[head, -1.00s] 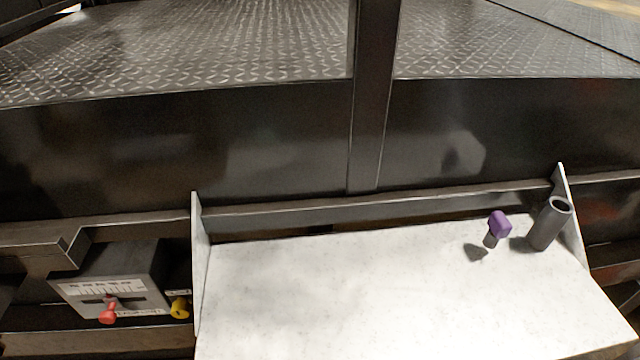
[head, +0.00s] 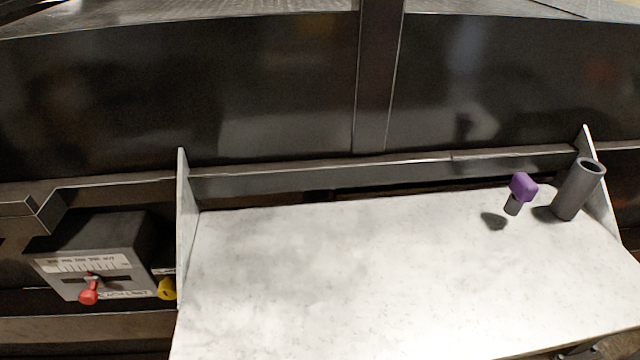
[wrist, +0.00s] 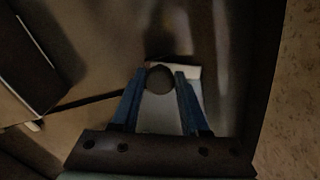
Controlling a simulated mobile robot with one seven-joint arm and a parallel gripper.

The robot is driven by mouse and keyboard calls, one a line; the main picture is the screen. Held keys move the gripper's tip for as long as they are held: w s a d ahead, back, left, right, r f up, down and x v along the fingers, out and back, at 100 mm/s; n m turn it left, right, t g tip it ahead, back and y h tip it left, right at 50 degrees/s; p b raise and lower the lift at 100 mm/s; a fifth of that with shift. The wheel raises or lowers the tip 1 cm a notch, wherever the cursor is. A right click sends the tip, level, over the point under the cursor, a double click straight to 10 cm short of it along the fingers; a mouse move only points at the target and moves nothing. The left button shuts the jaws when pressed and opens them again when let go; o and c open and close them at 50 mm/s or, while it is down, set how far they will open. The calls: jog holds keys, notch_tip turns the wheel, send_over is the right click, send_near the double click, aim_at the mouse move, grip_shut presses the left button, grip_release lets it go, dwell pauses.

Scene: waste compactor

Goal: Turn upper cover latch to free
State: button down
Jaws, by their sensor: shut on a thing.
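My gripper (wrist: 160,92) shows in the wrist view with two blue fingers, one on each side of a dark round knob (wrist: 160,78). The fingers are shut on this knob. A pale plate (wrist: 192,72) lies behind the fingertips. The wrist view is dim, and I cannot tell for sure whether the knob is the upper cover latch. Most of what the knob is fixed to is hidden or dark. No gripper can be made out in the head view.
A white worktop (head: 380,280) has a purple-headed piece (head: 523,187) and a grey tube (head: 578,188) at its right. At left, a grey box (head: 90,262) carries a red-knobbed lever (head: 88,292), with a yellow knob (head: 167,289) beside it. A dark wall (head: 250,90) stands behind.

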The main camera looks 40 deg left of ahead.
jog(key=shift+f+n+b, duration=0.15)
jog(key=shift+n+b, duration=1.2)
jog(key=shift+n, duration=0.75)
jog(key=shift+c, duration=2.2)
grip_release()
jog(key=b+v, duration=0.1)
jog(key=v, duration=1.2)
jog(key=shift+b, duration=0.4)
